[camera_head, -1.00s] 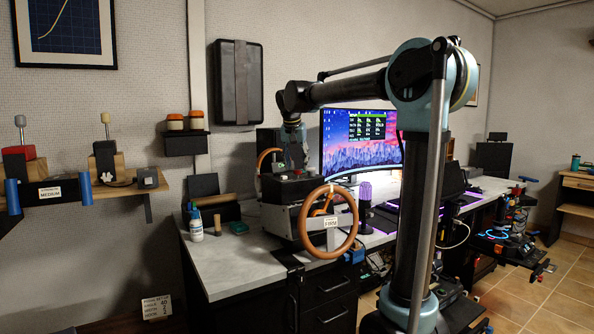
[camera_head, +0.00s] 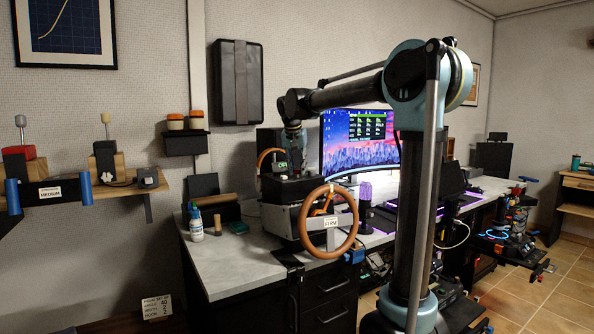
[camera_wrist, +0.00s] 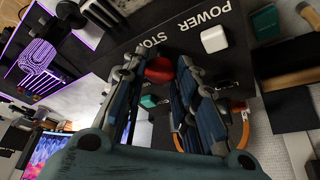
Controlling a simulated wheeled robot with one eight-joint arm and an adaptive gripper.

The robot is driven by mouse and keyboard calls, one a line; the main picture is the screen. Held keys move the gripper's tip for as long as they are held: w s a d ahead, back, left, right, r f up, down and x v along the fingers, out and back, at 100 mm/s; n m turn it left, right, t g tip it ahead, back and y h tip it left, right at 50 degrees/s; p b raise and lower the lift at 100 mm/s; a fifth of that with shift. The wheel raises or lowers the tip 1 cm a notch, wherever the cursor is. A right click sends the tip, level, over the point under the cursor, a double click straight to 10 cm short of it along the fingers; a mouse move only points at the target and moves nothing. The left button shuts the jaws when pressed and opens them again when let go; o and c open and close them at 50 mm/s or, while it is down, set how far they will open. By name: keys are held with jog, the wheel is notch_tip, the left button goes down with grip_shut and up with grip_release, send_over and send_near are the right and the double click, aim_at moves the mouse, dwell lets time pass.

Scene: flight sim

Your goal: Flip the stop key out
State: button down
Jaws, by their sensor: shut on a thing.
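In the wrist view, the stop key (camera_wrist: 160,69) is a small red key on the black panel (camera_wrist: 183,48), close to the white letters "STO", partly cut off by my finger. My gripper (camera_wrist: 158,72) points at the panel, with one finger on each side of the red key, shut on it. A white key (camera_wrist: 214,39) sits to the right, below the word "POWER". In the head view, my gripper (camera_head: 296,158) reaches down onto the dark control box (camera_head: 287,188) behind the steering wheel. The key itself is too small to tell there.
An orange-brown steering wheel (camera_head: 328,221) stands in front of the box. A curved monitor (camera_head: 358,140) is close on the right. A white bottle (camera_head: 196,224) and a dark stand (camera_head: 204,187) are on the left of the grey desk (camera_head: 228,268).

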jog(key=shift+r, duration=0.9)
jog(key=c, duration=1.3)
grip_release()
jog(key=shift+r, duration=0.1)
jog(key=v, duration=1.1)
jog(key=shift+s+a+r, duration=0.1)
jog(key=shift+r, duration=0.2)
